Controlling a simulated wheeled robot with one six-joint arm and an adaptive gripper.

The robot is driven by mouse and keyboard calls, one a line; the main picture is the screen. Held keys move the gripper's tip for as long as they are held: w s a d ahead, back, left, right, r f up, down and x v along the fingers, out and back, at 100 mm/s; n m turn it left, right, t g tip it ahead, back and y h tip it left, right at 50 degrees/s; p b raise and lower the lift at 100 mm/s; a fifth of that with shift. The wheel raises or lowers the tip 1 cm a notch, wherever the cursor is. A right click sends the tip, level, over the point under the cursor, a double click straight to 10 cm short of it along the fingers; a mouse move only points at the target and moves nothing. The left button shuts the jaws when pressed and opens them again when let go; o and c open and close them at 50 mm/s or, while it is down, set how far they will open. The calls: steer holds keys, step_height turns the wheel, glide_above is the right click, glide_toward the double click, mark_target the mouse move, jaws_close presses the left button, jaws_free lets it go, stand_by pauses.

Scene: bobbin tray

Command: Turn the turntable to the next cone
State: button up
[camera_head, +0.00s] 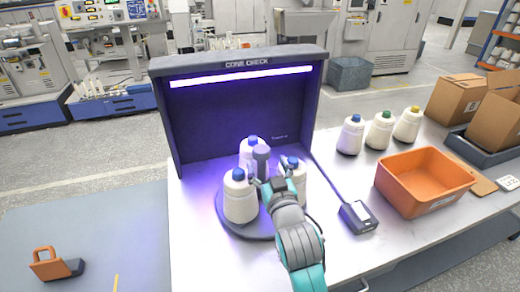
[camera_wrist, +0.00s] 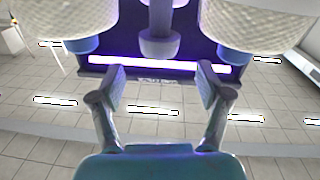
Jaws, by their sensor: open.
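The turntable (camera_head: 250,234) is a dark round disc inside the booth. It bears three white cones with blue caps: one at the left front (camera_head: 240,203), one at the back (camera_head: 246,153) and one at the right (camera_head: 300,188), partly behind my gripper. A grey post (camera_head: 261,158) rises at its middle. My gripper (camera_head: 270,184) is over the front right of the turntable, near the post. In the wrist view, which looks upside down, my gripper (camera_wrist: 162,82) is open with nothing between its fingers. The post's knob (camera_wrist: 160,43) shows beyond the fingertips, between two cones (camera_wrist: 70,20) (camera_wrist: 250,20).
The dark booth (camera_head: 172,130) marked "CONE CHECK" walls the turntable's back and sides, with a lit purple strip (camera_head: 240,76). A small device (camera_head: 358,216), an orange bin (camera_head: 425,182), three more capped cones (camera_head: 379,131) and cardboard boxes (camera_head: 458,101) stand to the right.

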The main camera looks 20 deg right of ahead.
mark_target(263, 156)
steer(key=w, duration=0.6)
steer(key=shift+w+d, duration=0.25)
steer(key=shift+w, duration=0.15)
steer(key=shift+c, duration=0.3)
jaws_close()
